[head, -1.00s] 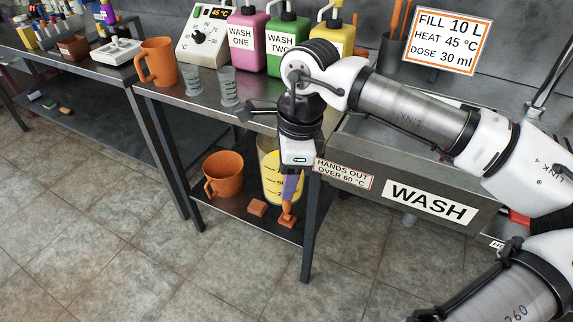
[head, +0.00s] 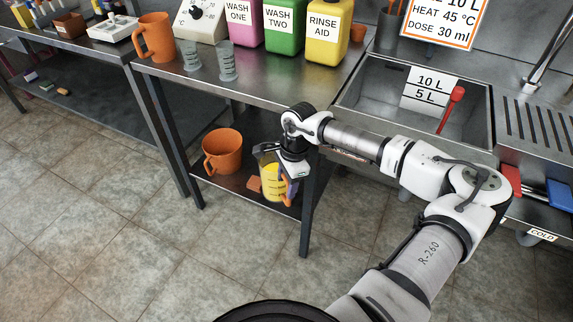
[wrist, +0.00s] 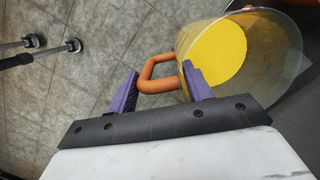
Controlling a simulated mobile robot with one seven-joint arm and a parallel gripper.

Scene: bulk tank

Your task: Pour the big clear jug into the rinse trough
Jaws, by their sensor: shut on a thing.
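The big clear jug (head: 271,186), with yellow liquid and an orange handle, is at the lower shelf of the steel table. Whether its base touches the shelf I cannot tell. In the wrist view the jug (wrist: 281,42) shows its round mouth and yellow liquid at upper right. My gripper (wrist: 158,88) has its purple fingers shut on the orange handle; in the head view my gripper (head: 289,184) is at the jug's front right. A steel basin (head: 375,88) with 10 L and 5 L marks stands right of the table. No trough labelled rinse shows.
The table leg (head: 309,215) is close to my gripper's right. Above, the tabletop (head: 255,85) holds measuring cups and bottles. A red-handled tool (head: 450,108) leans in the basin.

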